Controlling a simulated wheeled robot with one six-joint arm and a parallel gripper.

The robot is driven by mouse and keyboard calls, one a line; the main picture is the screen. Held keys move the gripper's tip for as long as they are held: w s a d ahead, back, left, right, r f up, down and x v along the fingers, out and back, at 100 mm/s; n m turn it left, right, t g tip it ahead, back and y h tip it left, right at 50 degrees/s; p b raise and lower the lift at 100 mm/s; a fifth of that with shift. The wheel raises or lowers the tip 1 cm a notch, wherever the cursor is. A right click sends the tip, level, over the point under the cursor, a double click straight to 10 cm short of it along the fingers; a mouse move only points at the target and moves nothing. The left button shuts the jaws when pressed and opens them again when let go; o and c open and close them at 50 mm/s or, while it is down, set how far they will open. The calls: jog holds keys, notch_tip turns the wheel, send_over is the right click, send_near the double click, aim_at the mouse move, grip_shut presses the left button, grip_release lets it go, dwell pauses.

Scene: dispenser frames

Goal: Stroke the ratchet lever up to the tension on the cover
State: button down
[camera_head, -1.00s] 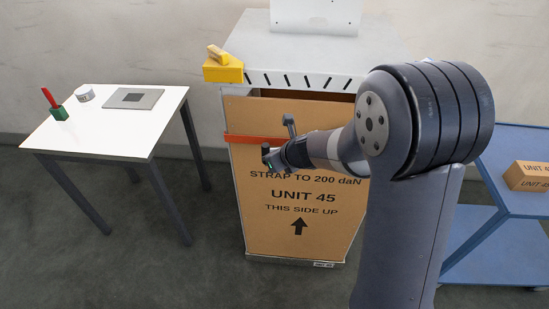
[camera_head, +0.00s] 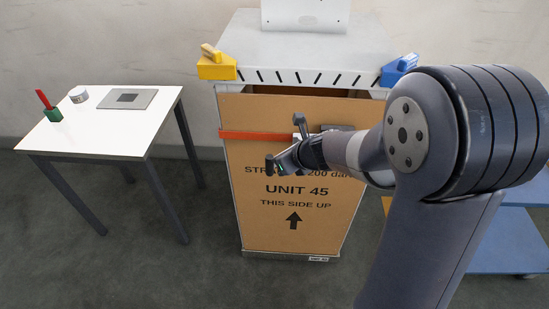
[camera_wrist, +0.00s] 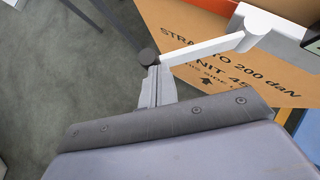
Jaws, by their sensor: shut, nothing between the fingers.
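The cover (camera_head: 294,215) is a brown cardboard panel marked UNIT 45, with an orange strap (camera_head: 255,135) across its upper part. The strap also shows at the top right of the wrist view (camera_wrist: 280,14). The ratchet lever (camera_wrist: 208,47) is a pale bar running from a white hub (camera_wrist: 262,22) to a dark round knob (camera_wrist: 148,57). The knob shows at the left of my gripper in the head view (camera_head: 270,163). My gripper (camera_wrist: 155,78) is shut and empty, its tips right beside the knob; I cannot tell whether they touch. My arm hides part of the ratchet in the head view.
A yellow block (camera_head: 217,68) and a blue block (camera_head: 397,72) sit on the cabinet top's front corners (camera_head: 290,50). A white table (camera_head: 115,125) with small items stands at the left. A blue cart (camera_head: 500,240) is at the right, partly behind my arm.

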jog(key=p+v, duration=0.1)
jog(key=v, duration=0.4)
jog(key=shift+s+r, duration=0.25)
jog(key=shift+s, duration=0.1)
jog(key=c, duration=2.2)
grip_release()
